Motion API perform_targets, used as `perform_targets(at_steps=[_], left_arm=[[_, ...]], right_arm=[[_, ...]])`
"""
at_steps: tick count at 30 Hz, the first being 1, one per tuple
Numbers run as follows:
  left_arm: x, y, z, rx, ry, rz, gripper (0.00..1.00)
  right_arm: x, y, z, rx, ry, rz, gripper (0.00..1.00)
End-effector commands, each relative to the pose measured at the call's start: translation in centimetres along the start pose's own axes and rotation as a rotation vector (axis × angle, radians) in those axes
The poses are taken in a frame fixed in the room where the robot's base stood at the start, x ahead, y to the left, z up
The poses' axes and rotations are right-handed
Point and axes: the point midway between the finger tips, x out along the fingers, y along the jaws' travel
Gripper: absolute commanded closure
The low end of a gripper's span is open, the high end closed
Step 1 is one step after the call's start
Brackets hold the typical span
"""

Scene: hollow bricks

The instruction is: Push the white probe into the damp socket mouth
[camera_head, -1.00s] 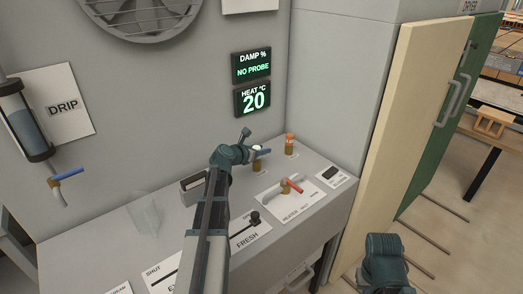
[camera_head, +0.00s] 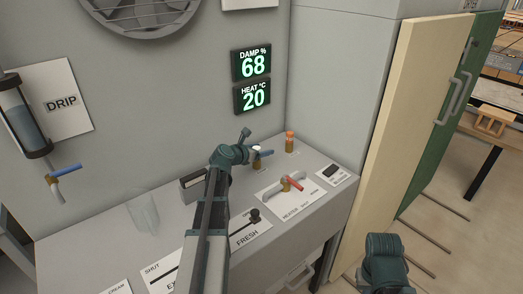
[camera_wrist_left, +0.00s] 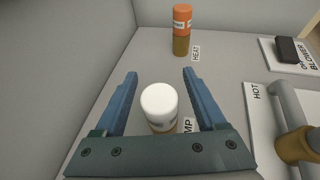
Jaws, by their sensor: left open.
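The white probe (camera_wrist_left: 160,103) stands upright in the brass damp socket (camera_wrist_left: 163,128), whose label is partly covered by my gripper. Its white top also shows in the head view (camera_head: 257,148). My left gripper (camera_wrist_left: 158,72) is open, with one blue finger on each side of the probe and a gap to both. In the head view my left gripper (camera_head: 258,147) is at the back of the grey console. The damp display (camera_head: 252,65) reads 68. My right gripper is not in view; only a dark teal part of my right arm shows at the lower right.
An orange-topped heat probe (camera_head: 290,142) stands in its socket behind and to the right. A grey wall rises close behind.

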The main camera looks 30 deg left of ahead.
Motion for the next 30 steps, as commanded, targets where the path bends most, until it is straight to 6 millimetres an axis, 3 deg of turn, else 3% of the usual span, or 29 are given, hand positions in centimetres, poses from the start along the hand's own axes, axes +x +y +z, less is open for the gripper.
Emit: perform_targets(at_steps=[5, 18, 24, 30], left_arm=[[-2.3, -0.1, 0.2, -0.001, -0.001, 0.003, 0.27], [-11.3, -0.1, 0.2, -0.001, 0.0, 0.003, 0.27], [-13.3, -0.1, 0.1, -0.001, -0.001, 0.001, 0.27], [-13.8, 0.0, 0.0, 0.0, 0.0, 0.0, 0.27]], right_arm=[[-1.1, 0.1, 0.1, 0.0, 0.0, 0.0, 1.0], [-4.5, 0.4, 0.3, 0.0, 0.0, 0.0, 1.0], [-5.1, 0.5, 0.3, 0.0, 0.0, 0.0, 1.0], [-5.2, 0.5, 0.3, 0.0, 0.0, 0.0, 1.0]])
